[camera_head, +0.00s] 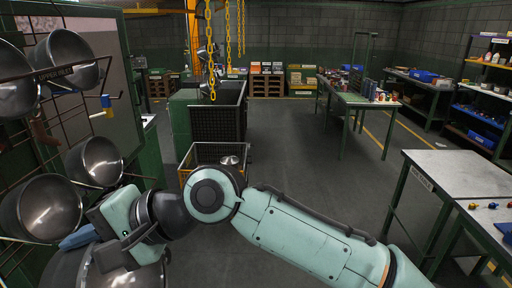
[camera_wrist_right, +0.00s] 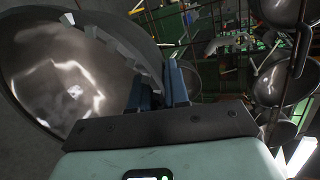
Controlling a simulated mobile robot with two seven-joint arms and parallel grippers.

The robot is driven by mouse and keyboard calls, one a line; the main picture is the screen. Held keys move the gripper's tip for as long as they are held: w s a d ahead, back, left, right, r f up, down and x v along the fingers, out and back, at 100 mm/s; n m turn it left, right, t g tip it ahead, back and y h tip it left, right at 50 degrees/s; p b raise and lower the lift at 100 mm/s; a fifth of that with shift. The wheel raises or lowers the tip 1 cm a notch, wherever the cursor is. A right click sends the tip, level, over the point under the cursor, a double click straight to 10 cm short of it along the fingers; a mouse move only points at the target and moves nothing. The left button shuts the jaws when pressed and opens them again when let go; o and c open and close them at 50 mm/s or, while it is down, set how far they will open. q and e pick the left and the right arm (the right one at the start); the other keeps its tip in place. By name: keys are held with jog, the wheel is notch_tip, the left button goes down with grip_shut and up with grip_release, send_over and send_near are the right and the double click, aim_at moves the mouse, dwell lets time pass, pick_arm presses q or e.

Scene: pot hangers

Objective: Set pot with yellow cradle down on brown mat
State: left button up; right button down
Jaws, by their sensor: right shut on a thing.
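My right gripper (camera_head: 76,238) is low at the left in the head view, beside the hanging pots. In the right wrist view its blue fingers (camera_wrist_right: 166,86) are shut at the edge of a large shiny steel pot (camera_wrist_right: 55,75). The fingers hide the exact grip point. A steel pot also shows below my gripper in the head view (camera_head: 135,277), partly covered by my wrist. I cannot make out a yellow cradle on the pot. No brown mat can be made out. My left gripper is out of view.
Several steel pots hang on a wire rack at the left, one (camera_head: 96,161) just above my gripper. A yellow and blue piece (camera_head: 105,104) sticks out from the rack. A grey-topped table (camera_head: 455,172) stands at the right. The floor (camera_head: 325,185) between is clear.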

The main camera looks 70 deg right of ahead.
jog(key=w+a+f+m+h, duration=0.1)
jog(key=w+f, duration=0.3)
jog(key=f, duration=1.1)
jog(key=w+f+m+t+h, duration=0.1)
jog(key=w+f+m+h, duration=0.1)
jog(key=f, duration=1.3)
jog(key=w+a+f+m+h, duration=0.1)
jog(key=w+f, duration=0.6)
jog(key=f, duration=0.8)
jog(key=shift+a+f+m+h, duration=0.25)
jog(key=shift+a+m+h, duration=0.1)
jog(key=shift+m+h, duration=0.45)
jog(key=shift+r+t, duration=0.3)
